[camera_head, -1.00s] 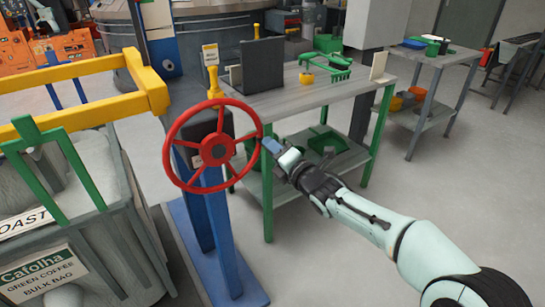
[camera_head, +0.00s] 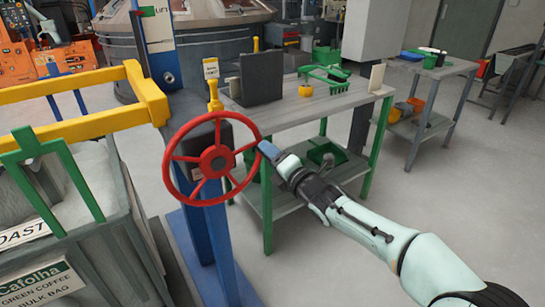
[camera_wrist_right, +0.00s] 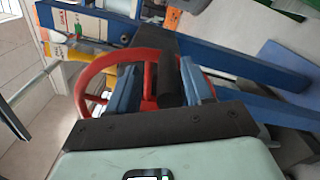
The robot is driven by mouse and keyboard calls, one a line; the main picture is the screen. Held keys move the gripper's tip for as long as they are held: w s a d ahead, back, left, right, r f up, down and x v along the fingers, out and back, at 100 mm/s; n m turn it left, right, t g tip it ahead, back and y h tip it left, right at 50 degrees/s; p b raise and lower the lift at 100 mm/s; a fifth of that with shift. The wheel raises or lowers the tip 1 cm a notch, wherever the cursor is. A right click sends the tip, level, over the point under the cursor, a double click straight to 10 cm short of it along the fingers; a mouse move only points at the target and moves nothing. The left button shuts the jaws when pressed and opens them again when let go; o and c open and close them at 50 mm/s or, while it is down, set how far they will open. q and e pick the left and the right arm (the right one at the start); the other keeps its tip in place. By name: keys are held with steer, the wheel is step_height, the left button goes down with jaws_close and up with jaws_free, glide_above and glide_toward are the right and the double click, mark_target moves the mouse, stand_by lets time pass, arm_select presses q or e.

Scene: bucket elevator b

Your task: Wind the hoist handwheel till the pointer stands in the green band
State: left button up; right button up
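The red hoist handwheel (camera_head: 213,161) stands upright on a blue post (camera_head: 222,240) in the head view. Its rim and spokes also show in the wrist view (camera_wrist_right: 98,72). My right gripper (camera_head: 266,149) is at the right side of the rim. In the wrist view my right gripper (camera_wrist_right: 160,82) has its two blue fingers apart, with part of the red wheel and a dark cylindrical part showing between them. I cannot tell whether either finger touches them. My left gripper is out of view. I cannot make out the pointer or the green band.
A second bench (camera_head: 436,66) is at the back right. The floor at right is clear.

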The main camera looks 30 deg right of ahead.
steer(key=shift+f, duration=0.1)
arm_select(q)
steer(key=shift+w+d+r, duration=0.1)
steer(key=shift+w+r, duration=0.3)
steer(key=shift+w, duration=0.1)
arm_select(e)
steer(key=s, duration=1.3)
steer(key=shift+s+d, duration=0.2)
steer(key=shift+d, duration=0.05)
